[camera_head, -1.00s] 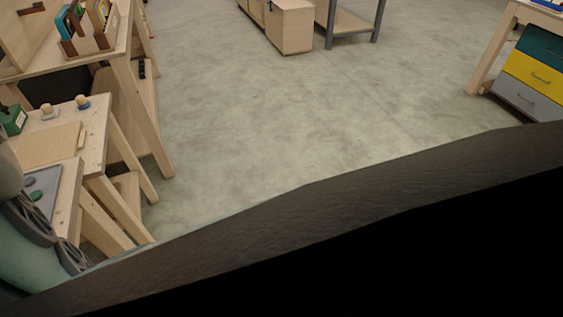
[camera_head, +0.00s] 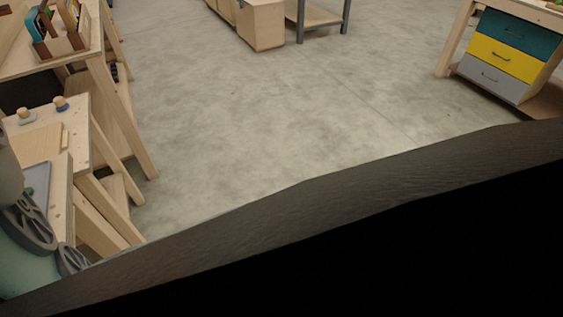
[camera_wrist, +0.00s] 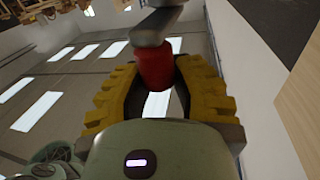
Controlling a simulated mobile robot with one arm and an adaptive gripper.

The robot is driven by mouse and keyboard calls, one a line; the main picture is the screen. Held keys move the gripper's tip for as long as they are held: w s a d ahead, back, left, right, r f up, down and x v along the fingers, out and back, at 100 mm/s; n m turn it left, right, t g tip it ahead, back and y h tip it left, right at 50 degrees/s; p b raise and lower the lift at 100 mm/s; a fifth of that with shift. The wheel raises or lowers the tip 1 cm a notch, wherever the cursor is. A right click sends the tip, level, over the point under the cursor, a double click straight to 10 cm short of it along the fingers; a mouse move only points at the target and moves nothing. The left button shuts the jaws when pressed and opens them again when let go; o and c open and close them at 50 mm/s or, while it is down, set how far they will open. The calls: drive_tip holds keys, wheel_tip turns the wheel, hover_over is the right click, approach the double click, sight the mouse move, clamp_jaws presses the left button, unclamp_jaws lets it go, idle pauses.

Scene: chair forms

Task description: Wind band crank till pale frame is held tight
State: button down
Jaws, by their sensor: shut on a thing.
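My gripper (camera_wrist: 160,100), with yellow ribbed fingers, is shut on a red crank handle (camera_wrist: 156,65) in the wrist view. The handle hangs from a grey crank arm (camera_wrist: 154,25) at the top of that view. The fingers stand on either side of the handle's lower part. I cannot identify the pale frame or the band in either view. A pale wooden surface (camera_wrist: 302,100) fills the right edge of the wrist view, but I cannot tell what it belongs to. My gripper and the crank are not seen in the head view.
A dark, close surface (camera_head: 300,215) hides the lower part of the head view. Wooden benches (camera_head: 82,125) stand at the left. A unit with teal, yellow and grey drawers (camera_head: 500,58) stands at the upper right. The grey floor (camera_head: 270,120) between them is clear.

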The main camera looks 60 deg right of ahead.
drive_tip(key=c, duration=0.7)
unclamp_jaws()
drive_tip(key=shift+c, duration=0.2)
